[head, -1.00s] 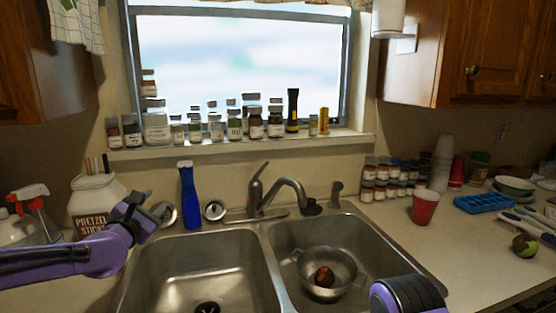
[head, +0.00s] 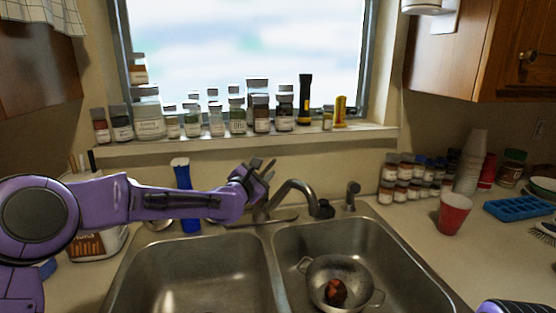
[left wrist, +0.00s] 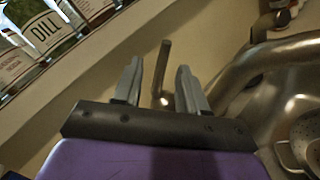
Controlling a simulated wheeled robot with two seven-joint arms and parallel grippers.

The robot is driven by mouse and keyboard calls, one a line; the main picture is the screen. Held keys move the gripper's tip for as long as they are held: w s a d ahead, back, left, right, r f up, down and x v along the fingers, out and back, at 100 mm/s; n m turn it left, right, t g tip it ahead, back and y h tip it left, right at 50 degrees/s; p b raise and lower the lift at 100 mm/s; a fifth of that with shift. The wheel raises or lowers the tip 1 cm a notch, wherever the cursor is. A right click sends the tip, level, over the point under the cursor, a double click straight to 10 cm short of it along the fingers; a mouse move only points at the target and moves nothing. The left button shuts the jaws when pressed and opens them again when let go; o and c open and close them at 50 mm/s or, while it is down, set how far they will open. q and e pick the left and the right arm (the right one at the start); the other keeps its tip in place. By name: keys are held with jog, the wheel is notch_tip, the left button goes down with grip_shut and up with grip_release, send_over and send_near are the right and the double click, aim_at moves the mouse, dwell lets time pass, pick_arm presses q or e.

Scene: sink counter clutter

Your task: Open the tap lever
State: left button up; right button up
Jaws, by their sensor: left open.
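The tap (head: 292,190) is a dark metal faucet behind the double sink, its spout curving right over the divider. Its lever (left wrist: 162,68) shows in the left wrist view as a thin upright bar between my left gripper's two fingers, seen beyond them. I cannot tell if either finger touches it. My left gripper (head: 264,169) is open at the tap's base, and it also shows in the left wrist view (left wrist: 160,82). In the head view it hides most of the lever. Only a purple piece of my right arm shows at the bottom right; its gripper is out of view.
Several spice jars (head: 149,119) line the window sill just behind my left gripper. A blue bottle (head: 182,176) stands behind my left forearm. A colander (head: 319,272) sits in the right basin. A red cup (head: 454,214) stands on the right counter. The left basin (head: 190,275) is empty.

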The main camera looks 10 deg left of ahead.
aim_at(269, 166)
pick_arm(q)
jog(key=p+x, duration=0.1)
jog(key=x, duration=0.4)
jog(key=shift+w+d+f, duration=0.1)
jog(key=shift+w+d, duration=0.15)
jog(key=shift+w, duration=0.05)
jog(key=shift+w+p, duration=0.35)
jog(key=shift+w, duration=0.25)
jog(key=shift+d, duration=0.1)
grip_shut()
